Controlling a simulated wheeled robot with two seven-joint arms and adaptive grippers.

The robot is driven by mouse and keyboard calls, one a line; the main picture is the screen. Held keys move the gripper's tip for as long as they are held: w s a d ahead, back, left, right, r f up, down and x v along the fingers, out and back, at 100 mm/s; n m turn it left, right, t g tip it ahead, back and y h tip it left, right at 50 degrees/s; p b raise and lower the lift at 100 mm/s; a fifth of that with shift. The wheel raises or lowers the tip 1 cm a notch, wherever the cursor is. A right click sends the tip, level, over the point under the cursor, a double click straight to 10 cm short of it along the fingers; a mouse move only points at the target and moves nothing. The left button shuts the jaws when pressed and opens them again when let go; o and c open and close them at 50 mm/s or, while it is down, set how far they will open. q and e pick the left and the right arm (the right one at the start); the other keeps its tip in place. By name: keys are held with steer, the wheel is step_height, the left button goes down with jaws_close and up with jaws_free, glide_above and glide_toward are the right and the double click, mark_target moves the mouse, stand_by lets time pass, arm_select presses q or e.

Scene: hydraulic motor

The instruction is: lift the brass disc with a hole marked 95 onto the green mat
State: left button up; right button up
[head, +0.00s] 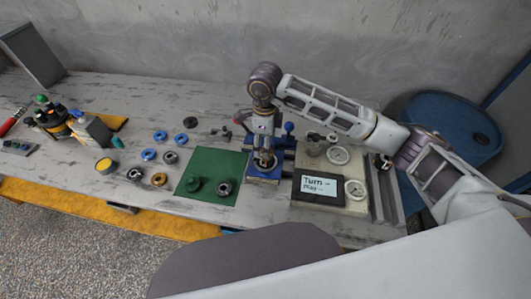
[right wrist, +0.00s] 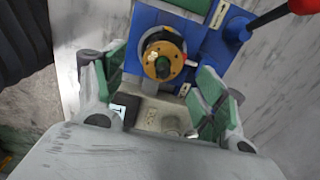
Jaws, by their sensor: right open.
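A brass disc (right wrist: 163,65) with a dark centre and small holes sits on the blue fixture (right wrist: 205,50) in the right wrist view. I cannot read a number on it. My right gripper (right wrist: 160,95) is open, its green-padded fingers apart on either side below the disc, touching nothing that I can see. In the head view the right gripper (head: 264,160) points down over the blue fixture (head: 263,180) and hides most of it. My left gripper is not in view.
Left of the mat lie blue rings (head: 160,136), metal rings and a brass-coloured ring (head: 159,179). A red-knobbed lever (right wrist: 270,15) sticks out beside the fixture.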

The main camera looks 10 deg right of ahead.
steer(key=shift+w+d+f+p, duration=0.1)
steer(key=shift+f+p, duration=0.1)
steer(key=shift+f, duration=0.9)
steer(key=shift+w+d+f+p, duration=0.1)
steer(key=shift+f+p, duration=0.05)
steer(key=shift+f, duration=0.9)
steer(key=c, duration=1.3)
steer(key=shift+o, duration=0.2)
steer(key=shift+r, duration=0.2)
steer(key=shift+r+b, duration=0.6)
steer(key=shift+r, duration=4.25)
steer(key=shift+r+p, duration=0.3)
steer(key=shift+r, duration=0.5)
